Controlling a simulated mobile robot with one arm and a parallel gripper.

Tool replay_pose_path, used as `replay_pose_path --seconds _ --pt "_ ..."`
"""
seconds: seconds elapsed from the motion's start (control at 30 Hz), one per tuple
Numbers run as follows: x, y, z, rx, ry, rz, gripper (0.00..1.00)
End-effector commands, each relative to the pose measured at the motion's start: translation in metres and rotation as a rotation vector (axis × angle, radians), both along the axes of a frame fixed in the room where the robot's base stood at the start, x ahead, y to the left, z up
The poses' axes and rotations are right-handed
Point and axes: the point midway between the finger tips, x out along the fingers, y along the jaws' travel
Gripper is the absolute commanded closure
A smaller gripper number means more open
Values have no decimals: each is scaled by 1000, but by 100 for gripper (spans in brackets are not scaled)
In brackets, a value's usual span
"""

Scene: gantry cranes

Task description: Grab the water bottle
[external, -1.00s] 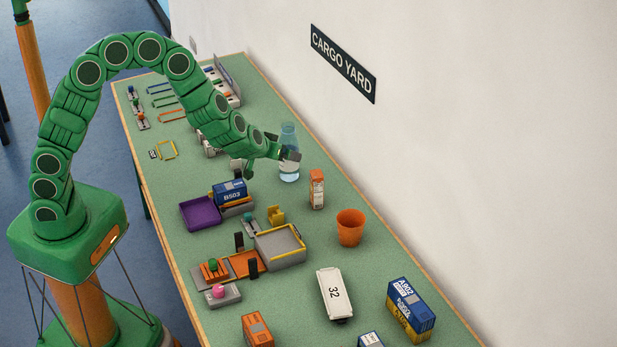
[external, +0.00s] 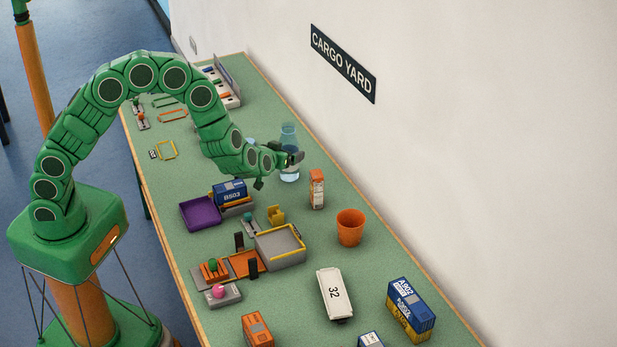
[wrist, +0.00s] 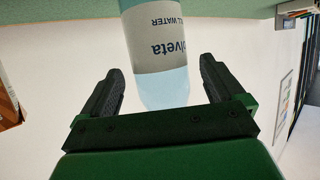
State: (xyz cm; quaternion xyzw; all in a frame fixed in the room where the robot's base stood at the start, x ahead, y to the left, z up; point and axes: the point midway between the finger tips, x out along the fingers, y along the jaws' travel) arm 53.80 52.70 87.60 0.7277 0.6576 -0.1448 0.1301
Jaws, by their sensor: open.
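The water bottle (external: 289,140) is clear blue with a white label and stands upright on the green table near the wall. In the wrist view the bottle (wrist: 165,88) appears upside down, its lettering inverted, with its clear part between my two fingers. My gripper (external: 292,158) is at the bottle and covers part of its middle in the external view. In the wrist view my gripper (wrist: 160,66) is open, with a gap visible on both sides of the bottle. The external view does not show whether a finger touches it.
An orange and white box (external: 317,189) stands close in front of the bottle, with an orange cup (external: 350,228) beyond it. A blue container (external: 229,192) and a purple tray (external: 200,213) lie nearer my base. The wall (external: 450,150) rises behind the table.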

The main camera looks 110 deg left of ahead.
Motion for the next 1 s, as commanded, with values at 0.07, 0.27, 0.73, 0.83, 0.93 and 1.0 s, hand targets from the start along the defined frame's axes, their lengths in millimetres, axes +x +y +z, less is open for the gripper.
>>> replay_pose_path --seconds 0.07,0.27,0.73,0.83,0.93,1.0 --pt "0 0 -3 -1 1 0 5" --pt "-1 0 -13 -2 2 1 5" --pt "1 24 -46 -1 2 2 5" --pt "2 27 -47 -1 2 1 5" --pt "2 27 -47 -1 1 1 5" --pt "2 27 -47 -1 1 1 5"
